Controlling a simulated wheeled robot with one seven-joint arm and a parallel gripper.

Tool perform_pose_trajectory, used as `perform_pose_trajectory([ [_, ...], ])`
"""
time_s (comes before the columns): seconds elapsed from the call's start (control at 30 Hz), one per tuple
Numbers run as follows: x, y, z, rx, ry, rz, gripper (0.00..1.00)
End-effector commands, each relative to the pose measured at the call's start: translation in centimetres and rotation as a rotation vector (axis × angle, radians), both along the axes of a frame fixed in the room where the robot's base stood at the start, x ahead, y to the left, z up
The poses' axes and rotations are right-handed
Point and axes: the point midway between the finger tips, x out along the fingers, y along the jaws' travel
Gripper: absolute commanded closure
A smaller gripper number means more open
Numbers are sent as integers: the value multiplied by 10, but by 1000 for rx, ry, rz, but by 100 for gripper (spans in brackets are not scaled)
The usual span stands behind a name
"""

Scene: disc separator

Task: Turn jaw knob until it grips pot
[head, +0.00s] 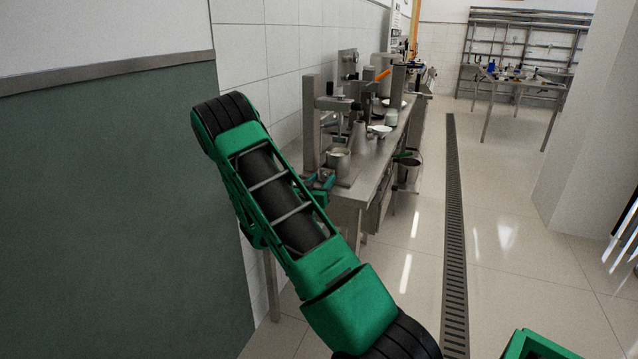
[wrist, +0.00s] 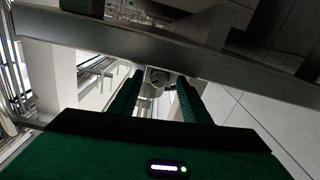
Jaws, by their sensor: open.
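A grey metal pot (head: 339,161) stands upright on the base of the disc separator (head: 311,122), at the near end of the steel bench. My gripper (head: 321,181) is close to the bench's near end, just below and left of the pot. In the wrist view my gripper (wrist: 160,80) has its two dark green fingers apart. A small round metal part (wrist: 158,77) shows between the fingertips; it may be the jaw knob. I cannot tell whether the fingers touch it. In the head view I cannot make out the knob or the jaw beside the pot.
The steel bench (head: 352,191) runs away along the tiled wall, with more metal stands and vessels on it. A dark bucket (head: 408,168) is beside the bench. A floor drain (head: 454,230) runs to the right, with clear floor around it. A green wall panel (head: 120,200) is at left.

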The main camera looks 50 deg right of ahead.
Motion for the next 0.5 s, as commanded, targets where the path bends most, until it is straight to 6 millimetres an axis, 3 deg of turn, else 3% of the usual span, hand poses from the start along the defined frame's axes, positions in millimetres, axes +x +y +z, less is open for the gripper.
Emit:
perform_pose_trajectory([
  [0.1,0,0,0,0,0,0,57],
  [0.27,0,0,0,0,0,0,95],
  [0.3,0,0,0,0,0,0,98],
  [0.5,1,1,0,-13,31,1,98],
])
